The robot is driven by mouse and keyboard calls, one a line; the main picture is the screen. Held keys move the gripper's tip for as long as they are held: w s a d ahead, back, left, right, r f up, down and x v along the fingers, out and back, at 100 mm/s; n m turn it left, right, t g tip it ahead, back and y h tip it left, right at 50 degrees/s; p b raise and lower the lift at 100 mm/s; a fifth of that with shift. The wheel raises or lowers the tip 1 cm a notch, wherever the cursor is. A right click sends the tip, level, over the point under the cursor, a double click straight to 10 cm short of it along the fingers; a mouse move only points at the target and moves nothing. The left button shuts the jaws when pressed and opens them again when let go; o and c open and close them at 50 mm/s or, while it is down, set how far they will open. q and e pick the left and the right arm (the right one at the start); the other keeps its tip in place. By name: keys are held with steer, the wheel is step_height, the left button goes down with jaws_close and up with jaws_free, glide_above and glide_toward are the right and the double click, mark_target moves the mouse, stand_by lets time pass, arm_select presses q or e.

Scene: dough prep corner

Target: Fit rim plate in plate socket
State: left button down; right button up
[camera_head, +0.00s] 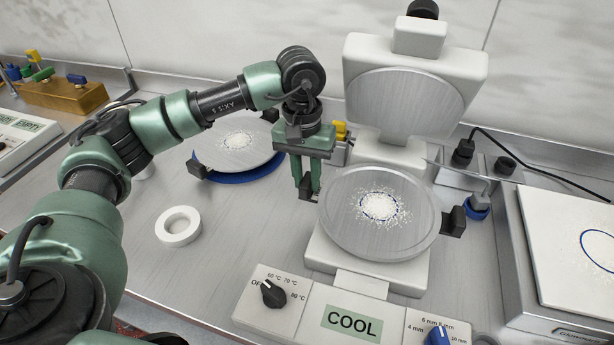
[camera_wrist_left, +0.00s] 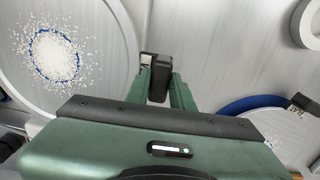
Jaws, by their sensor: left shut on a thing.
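The rim plate (camera_head: 345,225) is a round grey metal plate with a raised rim, a blue ring and white flour in its middle. It lies over the lower part of the white press (camera_head: 322,262); the socket under it is hidden, and I cannot tell whether it is fully seated. A black lug (camera_head: 453,222) stands out on its right side. My left gripper (camera_head: 308,190) is at its left edge, fingers pointing down, shut on the black lug there. In the left wrist view the plate (camera_wrist_left: 105,75) is left of the fingers (camera_wrist_left: 158,88).
The press's upper plate (camera_head: 400,103) stands open behind. A second floured plate (camera_head: 220,160) lies on a blue base (camera_head: 245,175) at back left. A white ring (camera_head: 178,226) lies on the bench. A white board (camera_head: 580,225) is at right. A dial panel (camera_head: 290,305) is in front.

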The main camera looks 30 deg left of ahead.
arm_select(q)
steer(key=shift+f+b, duration=0.55)
steer(key=c, duration=1.3)
jaws_free()
steer(key=shift+r, duration=0.1)
steer(key=shift+o, duration=0.8)
steer(key=shift+s+a+r+p, duration=0.1)
steer(key=shift+r+p, duration=1)
steer(key=shift+r, duration=0.9)
steer(key=shift+a+r+p, duration=0.1)
steer(key=shift+r+p, duration=1)
steer(key=shift+r, duration=0.85)
